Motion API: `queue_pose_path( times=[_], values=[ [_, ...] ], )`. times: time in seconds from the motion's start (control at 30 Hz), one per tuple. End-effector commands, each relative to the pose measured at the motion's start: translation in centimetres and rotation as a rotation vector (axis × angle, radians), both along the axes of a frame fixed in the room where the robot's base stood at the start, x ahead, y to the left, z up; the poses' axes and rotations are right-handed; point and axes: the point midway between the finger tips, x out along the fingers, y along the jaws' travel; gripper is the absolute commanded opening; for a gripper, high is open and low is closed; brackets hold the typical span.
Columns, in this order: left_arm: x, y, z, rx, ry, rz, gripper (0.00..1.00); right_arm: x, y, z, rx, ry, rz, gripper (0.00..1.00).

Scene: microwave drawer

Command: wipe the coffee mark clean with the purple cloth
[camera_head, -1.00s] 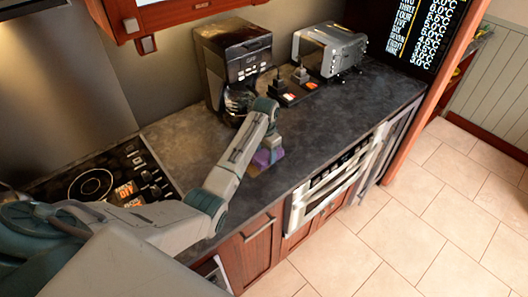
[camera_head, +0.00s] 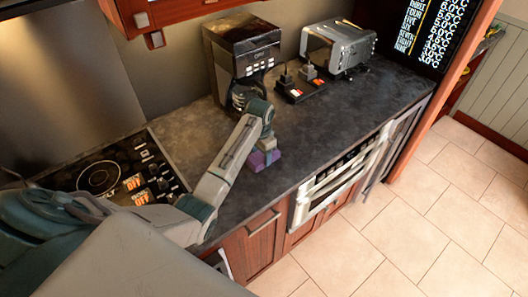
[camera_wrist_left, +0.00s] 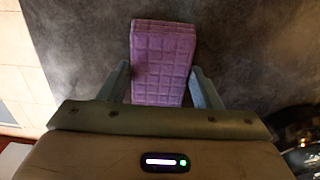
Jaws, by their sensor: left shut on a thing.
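The purple cloth (camera_head: 262,160) is a folded pad on the dark countertop (camera_head: 325,130), in front of the coffee maker. My left gripper (camera_head: 266,150) is shut on it from above and appears to press it onto the counter. In the left wrist view the quilted cloth (camera_wrist_left: 163,62) sits between the two fingers of the left gripper (camera_wrist_left: 163,88). No coffee mark shows on the visible counter; whether any lies under the cloth or arm is hidden. My right gripper is not in view.
The black coffee maker (camera_head: 240,58) stands behind the cloth, a toaster (camera_head: 337,47) farther right. Small dark switch boxes (camera_head: 300,88) lie between them. A cooktop (camera_head: 115,172) is at left. The counter to the right of the cloth is clear up to its front edge.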

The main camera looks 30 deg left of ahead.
Motion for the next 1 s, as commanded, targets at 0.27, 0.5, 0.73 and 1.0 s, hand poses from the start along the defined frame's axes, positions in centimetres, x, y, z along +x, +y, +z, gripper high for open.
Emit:
queue_pose_path(
  times=[0.27, 0.5, 0.73, 1.0],
  values=[
    [-1.4, 0.6, 0.0, 0.001, 0.001, 0.001, 0.29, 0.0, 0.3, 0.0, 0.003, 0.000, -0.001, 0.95],
    [-2.1, 0.9, 0.0, 0.000, 0.000, 0.001, 0.29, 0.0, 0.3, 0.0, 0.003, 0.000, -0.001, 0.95],
    [-3.5, 1.4, -0.1, 0.001, 0.000, 0.001, 0.29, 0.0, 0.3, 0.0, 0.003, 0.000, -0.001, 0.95],
    [-4.4, 1.8, -0.1, 0.001, 0.000, 0.001, 0.29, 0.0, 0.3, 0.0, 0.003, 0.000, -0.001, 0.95]
  ],
)
